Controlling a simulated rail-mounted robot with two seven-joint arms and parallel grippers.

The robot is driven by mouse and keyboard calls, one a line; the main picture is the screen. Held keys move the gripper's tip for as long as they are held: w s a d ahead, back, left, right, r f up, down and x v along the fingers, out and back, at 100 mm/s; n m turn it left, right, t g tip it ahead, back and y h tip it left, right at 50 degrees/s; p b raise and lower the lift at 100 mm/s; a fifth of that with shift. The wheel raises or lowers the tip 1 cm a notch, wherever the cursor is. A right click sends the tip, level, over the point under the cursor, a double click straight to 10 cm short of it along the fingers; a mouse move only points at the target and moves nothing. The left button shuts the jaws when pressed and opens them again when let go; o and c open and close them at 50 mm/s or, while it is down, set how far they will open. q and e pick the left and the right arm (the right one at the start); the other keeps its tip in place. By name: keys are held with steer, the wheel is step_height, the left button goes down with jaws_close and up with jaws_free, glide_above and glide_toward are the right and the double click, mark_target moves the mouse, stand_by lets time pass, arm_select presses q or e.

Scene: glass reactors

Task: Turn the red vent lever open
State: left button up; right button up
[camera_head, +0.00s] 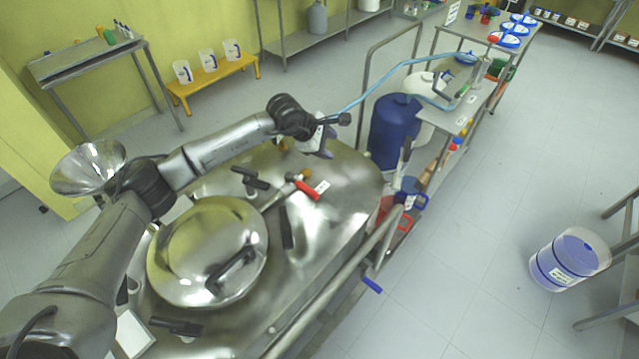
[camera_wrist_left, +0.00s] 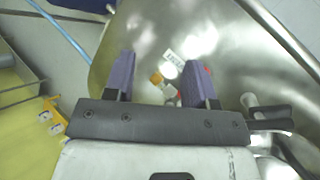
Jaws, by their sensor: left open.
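The red vent lever (camera_head: 306,189) sits on a small valve on top of the steel reactor (camera_head: 345,205), beside a white label (camera_head: 322,187). My left gripper (camera_head: 328,152) is above the reactor top, up and slightly right of the lever in the head view, and apart from it. In the left wrist view the purple fingers of the left gripper (camera_wrist_left: 160,72) are spread with nothing held between them. The white label (camera_wrist_left: 174,60) and an orange cap (camera_wrist_left: 156,79) show below, between the fingers. Only a bit of red shows by the right finger, which hides most of the lever. My right gripper is not in view.
A round lid (camera_head: 205,250) with dark clamps (camera_head: 250,180) around it lies left of the lever. A steel funnel (camera_head: 88,167) stands further left. A metal rail (camera_head: 335,275) runs along the reactor's right side. A blue drum (camera_head: 392,130) stands beyond it.

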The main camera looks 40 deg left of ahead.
mark_target(306, 188)
arm_select(q)
steer(key=s+a+f+m+g+y, duration=0.3)
steer(key=s+a+g, duration=0.1)
steer(key=s+g, duration=0.15)
steer(key=shift+m+t, duration=0.25)
steer(key=shift+m, duration=0.55)
steer(key=f, duration=0.9)
steer(key=w+f, duration=0.1)
steer(key=f, duration=0.4)
steer(key=shift+a+b, duration=0.15)
steer(key=shift+b, duration=0.2)
steer(key=shift+c, duration=0.4)
jaws_close()
